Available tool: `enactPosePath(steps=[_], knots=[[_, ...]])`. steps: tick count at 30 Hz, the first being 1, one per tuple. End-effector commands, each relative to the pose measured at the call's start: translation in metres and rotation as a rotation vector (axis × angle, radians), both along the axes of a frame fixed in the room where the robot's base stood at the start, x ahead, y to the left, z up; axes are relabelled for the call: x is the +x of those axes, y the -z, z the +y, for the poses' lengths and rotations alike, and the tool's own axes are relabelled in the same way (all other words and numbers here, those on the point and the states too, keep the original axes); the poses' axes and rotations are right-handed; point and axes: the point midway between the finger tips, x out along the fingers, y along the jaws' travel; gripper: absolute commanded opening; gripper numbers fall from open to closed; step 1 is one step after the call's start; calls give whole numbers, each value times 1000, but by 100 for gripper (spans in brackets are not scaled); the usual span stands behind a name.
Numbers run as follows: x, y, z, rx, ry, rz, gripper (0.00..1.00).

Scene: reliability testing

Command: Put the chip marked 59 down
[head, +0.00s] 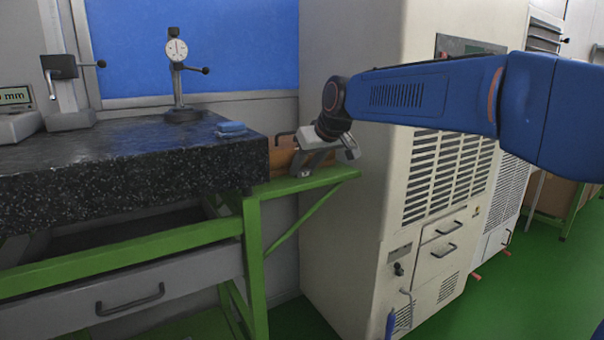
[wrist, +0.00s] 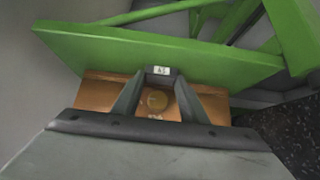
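My gripper (wrist: 161,76) points down over a green side shelf (wrist: 110,45), its two grey fingers closing toward each other. Between the fingertips is a small dark chip (wrist: 161,71) with a white label; its digits are too small to read surely. In the head view my gripper (head: 318,165) is just above the shelf (head: 310,182), at the right end of the bench. The chip cannot be made out there. An orange-brown wooden box (head: 283,157) stands on the shelf, partly behind the gripper; it also shows below the fingers in the wrist view (wrist: 215,106).
A tall cream cabinet (head: 360,100) stands close behind on the right.

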Motion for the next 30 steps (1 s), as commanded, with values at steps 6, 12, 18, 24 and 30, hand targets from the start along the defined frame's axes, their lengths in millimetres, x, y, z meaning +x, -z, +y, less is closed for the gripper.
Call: enactPosePath(steps=[6, 12, 18, 24, 30], knots=[[0, 0, 0, 0, 0, 0, 14], [0, -1, 0, 0, 0, 0, 13], [0, -10, 0, 1, -1, -2, 13], [-13, -16, -9, 1, 1, 0, 13], [-43, -16, -30, 1, 1, -2, 13]])
